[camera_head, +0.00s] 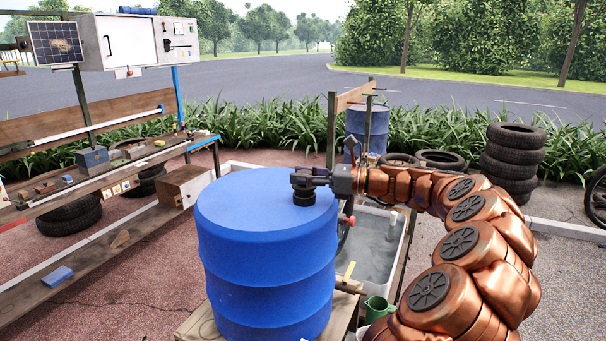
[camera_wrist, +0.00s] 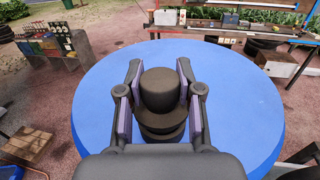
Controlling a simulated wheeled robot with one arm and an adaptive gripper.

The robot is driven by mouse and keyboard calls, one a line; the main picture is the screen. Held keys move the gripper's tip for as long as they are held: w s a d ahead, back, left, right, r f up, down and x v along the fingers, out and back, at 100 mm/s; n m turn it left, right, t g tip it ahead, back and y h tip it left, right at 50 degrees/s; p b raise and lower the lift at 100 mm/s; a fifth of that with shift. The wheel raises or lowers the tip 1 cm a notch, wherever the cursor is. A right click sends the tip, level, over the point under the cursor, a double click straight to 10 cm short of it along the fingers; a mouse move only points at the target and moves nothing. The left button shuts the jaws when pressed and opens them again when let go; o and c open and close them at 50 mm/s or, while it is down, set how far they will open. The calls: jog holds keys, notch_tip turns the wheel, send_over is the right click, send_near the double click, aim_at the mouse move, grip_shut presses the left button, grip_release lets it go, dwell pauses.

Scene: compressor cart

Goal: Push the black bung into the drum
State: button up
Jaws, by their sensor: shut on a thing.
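The blue drum (camera_head: 268,255) stands upright in the middle of the head view, its round flat top facing up. Its top (camera_wrist: 95,95) fills most of the wrist view. The black bung (camera_head: 304,197) is at the right part of the drum's top, under my gripper (camera_head: 304,180). In the wrist view the bung (camera_wrist: 160,90) is a stepped black cylinder, upright between the two fingers of my gripper (camera_wrist: 160,100), which are shut on its sides. The hole beneath the bung is hidden, and I cannot tell whether the bung touches the top.
A wooden workbench (camera_head: 110,175) with small items stands at the left. A water-filled basin (camera_head: 375,245) and a green jug (camera_head: 378,308) are right of the drum. A second blue drum (camera_head: 367,130) and stacked tyres (camera_head: 514,155) stand behind. The drum's top is otherwise bare.

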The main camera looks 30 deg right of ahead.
jog(key=shift+f, duration=0.85)
jog(key=o, duration=1.2)
jog(key=shift+d, duration=0.1)
jog(key=shift+v, duration=6)
